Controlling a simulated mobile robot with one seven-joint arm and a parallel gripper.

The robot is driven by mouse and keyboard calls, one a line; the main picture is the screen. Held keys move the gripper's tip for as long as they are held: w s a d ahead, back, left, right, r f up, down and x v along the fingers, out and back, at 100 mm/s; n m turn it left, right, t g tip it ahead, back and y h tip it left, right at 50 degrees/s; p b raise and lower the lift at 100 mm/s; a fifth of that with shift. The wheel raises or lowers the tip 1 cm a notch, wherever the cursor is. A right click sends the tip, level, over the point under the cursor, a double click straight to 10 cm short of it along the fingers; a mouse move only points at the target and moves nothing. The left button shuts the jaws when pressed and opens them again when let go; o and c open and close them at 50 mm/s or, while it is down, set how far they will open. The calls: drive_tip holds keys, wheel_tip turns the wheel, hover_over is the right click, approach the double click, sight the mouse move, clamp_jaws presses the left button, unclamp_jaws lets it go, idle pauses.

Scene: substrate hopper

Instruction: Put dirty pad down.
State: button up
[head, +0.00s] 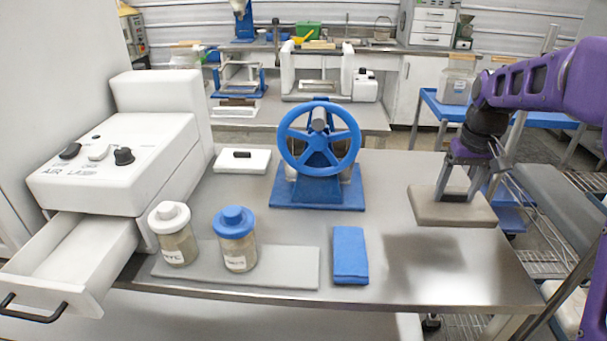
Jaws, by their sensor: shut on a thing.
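A flat grey-brown pad (440,211), which looks like the dirty pad, is in my gripper (459,190) at the right of the head view. The gripper's fingers point down and are shut on the pad from above. The pad is roughly level and appears to hang above the right end of the metal table (400,210), with a dark shadow below and left of it. The exact height above the table is hard to tell.
A blue handwheel device (319,150) stands mid-table. A folded blue cloth (349,255), two jars, white-lidded (173,235) and blue-lidded (236,240), and a grey mat (293,267) lie in front. A white machine (120,165) with an open drawer (70,255) stands left. The table's right front is clear.

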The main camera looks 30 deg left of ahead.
drive_tip(key=shift+f+b, duration=0.85)
drive_tip(key=shift+f, duration=4.1)
drive_tip(key=shift+f, duration=0.1)
drive_tip(key=o, duration=1.3)
drive_tip(key=shift+o, duration=0.2)
drive_tip(key=r, duration=0.4)
drive_tip(key=s+r+p, duration=0.1)
drive_tip(key=r, duration=0.7)
drive_tip(key=shift+s+d+p, duration=0.25)
drive_tip(key=shift+d+p, duration=0.05)
drive_tip(key=shift+p, duration=0.1)
